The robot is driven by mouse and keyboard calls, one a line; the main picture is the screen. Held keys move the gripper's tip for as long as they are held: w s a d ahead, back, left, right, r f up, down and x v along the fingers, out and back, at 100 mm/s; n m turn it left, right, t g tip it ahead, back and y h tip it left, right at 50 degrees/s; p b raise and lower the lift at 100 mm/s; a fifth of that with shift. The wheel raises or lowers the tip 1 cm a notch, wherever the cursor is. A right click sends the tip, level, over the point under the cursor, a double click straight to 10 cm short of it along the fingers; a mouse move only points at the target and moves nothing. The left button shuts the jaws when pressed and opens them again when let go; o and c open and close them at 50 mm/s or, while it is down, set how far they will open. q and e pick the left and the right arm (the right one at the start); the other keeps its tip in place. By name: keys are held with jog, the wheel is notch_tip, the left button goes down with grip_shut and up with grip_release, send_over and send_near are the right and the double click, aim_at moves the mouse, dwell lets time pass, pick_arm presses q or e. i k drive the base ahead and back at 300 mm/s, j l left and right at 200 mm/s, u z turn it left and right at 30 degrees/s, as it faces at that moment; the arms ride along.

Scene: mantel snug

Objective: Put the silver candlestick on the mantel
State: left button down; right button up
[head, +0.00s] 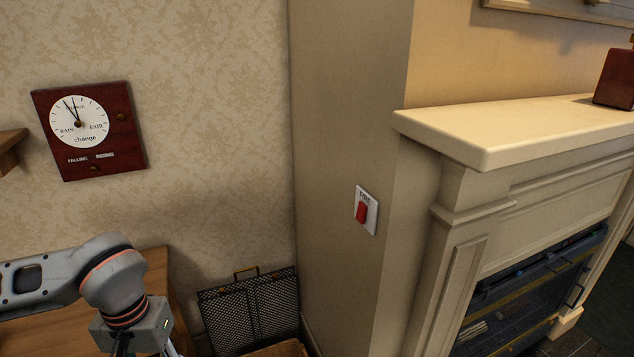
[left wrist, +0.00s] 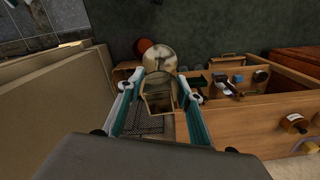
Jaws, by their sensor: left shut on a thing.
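My left gripper (left wrist: 161,80) is shut on the silver candlestick (left wrist: 160,60), which shows in the left wrist view as a pale round disc at the fingertips. The rest of the candlestick is hard to make out. In the head view my left arm comes in at the lower left, with the fingers cut off by the bottom edge and the candlestick out of sight. The cream mantel (head: 500,132) is at the right, well apart from and higher in the picture than the gripper. My right gripper is not in view.
A dark red box (head: 615,80) stands at the mantel's right; its near left part is bare. The wall corner with a red switch (head: 361,212) lies between arm and mantel. A mesh screen (head: 250,310) and a wooden cabinet (left wrist: 250,118) are low down.

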aim_at(509, 118)
jog(key=k+l, duration=0.1)
jog(key=l, duration=0.3)
jog(key=k+l+z, duration=0.1)
jog(key=l, duration=0.3)
jog(key=k+l, duration=0.1)
jog(key=l, duration=0.3)
jog(key=k+l, duration=0.1)
jog(key=l, duration=0.35)
jog(key=j+z, duration=0.05)
